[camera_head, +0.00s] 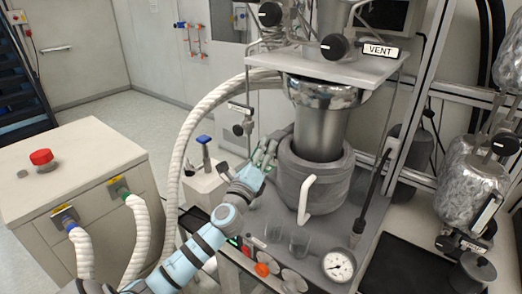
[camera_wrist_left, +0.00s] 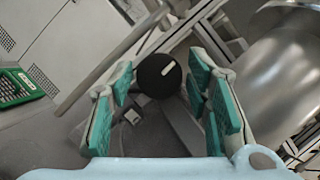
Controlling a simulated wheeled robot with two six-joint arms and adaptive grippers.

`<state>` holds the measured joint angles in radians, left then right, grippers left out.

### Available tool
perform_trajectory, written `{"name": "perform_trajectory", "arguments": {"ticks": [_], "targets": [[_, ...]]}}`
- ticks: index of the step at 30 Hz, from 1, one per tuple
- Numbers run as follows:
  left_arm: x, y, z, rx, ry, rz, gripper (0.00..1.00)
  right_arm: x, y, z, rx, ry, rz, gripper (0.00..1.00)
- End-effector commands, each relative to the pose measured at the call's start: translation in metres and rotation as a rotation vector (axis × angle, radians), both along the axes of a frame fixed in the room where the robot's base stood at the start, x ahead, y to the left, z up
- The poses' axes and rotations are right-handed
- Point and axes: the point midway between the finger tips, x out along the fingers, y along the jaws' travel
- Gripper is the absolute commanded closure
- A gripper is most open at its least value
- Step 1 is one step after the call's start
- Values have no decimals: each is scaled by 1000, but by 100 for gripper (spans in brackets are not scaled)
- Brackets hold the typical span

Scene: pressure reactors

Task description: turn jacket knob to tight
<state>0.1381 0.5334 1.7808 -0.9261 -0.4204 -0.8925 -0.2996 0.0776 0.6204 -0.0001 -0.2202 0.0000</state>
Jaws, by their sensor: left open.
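In the left wrist view, a round black knob (camera_wrist_left: 160,75) with a white pointer mark shows between the green-padded fingers of my left gripper (camera_wrist_left: 165,88). The mark slants up to the right. The fingers stand apart on both sides, with visible gaps to the knob; I cannot tell how far ahead of them it lies. In the head view my left gripper (camera_head: 265,150) is beside the steel reactor vessel (camera_head: 318,125). A small black knob (camera_head: 238,129) sits just left of it, below a small tag (camera_head: 240,107) too small to read. It looks like the same knob.
A thick white hose (camera_head: 186,125) arches left of the gripper. A grey jacket (camera_head: 317,180) with a white handle (camera_head: 305,195) surrounds the vessel's lower part. A gauge (camera_head: 338,265) and glass beakers (camera_head: 300,242) stand in front. The VENT knob (camera_head: 334,46) is above.

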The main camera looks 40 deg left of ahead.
Motion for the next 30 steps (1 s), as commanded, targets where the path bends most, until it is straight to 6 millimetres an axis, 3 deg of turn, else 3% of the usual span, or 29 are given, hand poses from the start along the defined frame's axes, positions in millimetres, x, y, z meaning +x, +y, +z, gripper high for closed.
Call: {"name": "perform_trajectory", "arguments": {"ticks": [1,7,12,18,19,20,30], "targets": [[0,0,0,0,0,0,59,0,-1,0,-1,0,0,60],[0,0,0,0,0,0,91,0,-2,0,-2,0,1,60],[0,1,-3,74,1,2,92,0,-3,-11,-3,1,1,60],[0,0,-1,81,2,1,92,0,-3,-8,-4,1,2,60],[0,0,-1,81,2,1,62,0,-3,-8,-4,1,2,60],[0,0,-1,81,2,1,58,0,-3,-8,-4,1,2,60],[-2,0,-1,80,1,1,55,-1,-3,-8,-3,1,1,60]]}}
